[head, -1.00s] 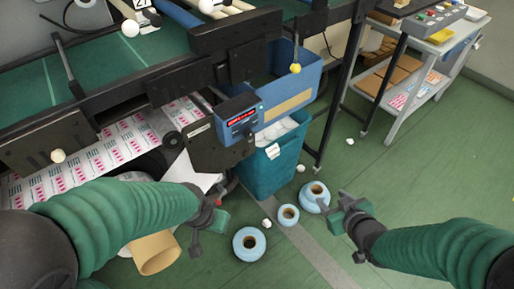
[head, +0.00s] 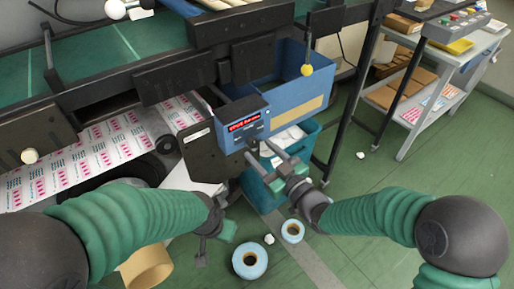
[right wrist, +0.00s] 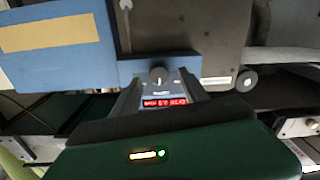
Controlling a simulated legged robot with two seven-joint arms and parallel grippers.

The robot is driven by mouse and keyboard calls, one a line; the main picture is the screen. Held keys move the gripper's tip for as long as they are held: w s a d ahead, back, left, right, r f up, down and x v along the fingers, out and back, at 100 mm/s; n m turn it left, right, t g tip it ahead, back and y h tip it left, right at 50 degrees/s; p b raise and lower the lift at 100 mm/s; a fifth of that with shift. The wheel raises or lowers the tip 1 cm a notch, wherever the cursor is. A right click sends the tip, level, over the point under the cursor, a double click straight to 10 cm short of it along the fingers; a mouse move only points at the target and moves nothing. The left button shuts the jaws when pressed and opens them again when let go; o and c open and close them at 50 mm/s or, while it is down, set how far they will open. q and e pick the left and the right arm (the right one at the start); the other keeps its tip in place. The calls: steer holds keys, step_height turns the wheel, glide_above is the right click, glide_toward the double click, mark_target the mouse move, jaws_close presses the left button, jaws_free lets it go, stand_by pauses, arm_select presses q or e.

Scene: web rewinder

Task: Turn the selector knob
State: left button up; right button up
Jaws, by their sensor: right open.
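The blue control box (head: 243,124) with a lit red display hangs at the front of the machine. It also shows in the right wrist view, where its dark round selector knob (right wrist: 158,75) sits just above the display. My right gripper (head: 261,150) is open at the box's lower right. In the right wrist view my right gripper's fingers (right wrist: 158,86) point at the box, one on each side of the knob; I cannot tell whether they touch it. In the head view the knob is hard to make out. My left gripper (head: 215,234) hangs left of the box, low, its jaws unclear.
A teal bin (head: 262,190) stands below the box. Blue-white rolls (head: 250,261) and a cardboard core (head: 146,266) lie low in front.

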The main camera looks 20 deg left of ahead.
mark_target(252, 142)
steer(key=shift+x, duration=1.35)
jaws_close()
